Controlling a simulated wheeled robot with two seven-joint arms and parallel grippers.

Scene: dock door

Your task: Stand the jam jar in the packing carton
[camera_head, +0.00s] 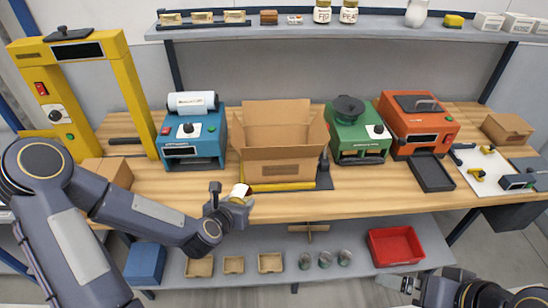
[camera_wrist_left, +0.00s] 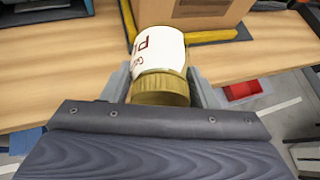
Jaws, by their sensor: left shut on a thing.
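The jam jar (camera_wrist_left: 158,55) has a white label with red letters and a gold lid. My left gripper (camera_head: 236,195) is shut on the jar and holds it over the front part of the bench, in front of the carton. In the left wrist view the fingers (camera_wrist_left: 160,88) sit on both sides of the jar's lid end. The packing carton (camera_head: 278,140) is brown, stands open on the bench and has its flaps spread. Its inside floor is hidden. My right gripper (camera_head: 398,283) is low at the bottom right, away from the bench; its fingers are too small to judge.
A blue machine (camera_head: 191,135) stands left of the carton, a green machine (camera_head: 358,132) right of it. A yellow bar (camera_head: 282,187) lies along the carton's front. A yellow frame (camera_head: 90,90) stands far left. The shelf above (camera_head: 335,27) holds jars and boxes.

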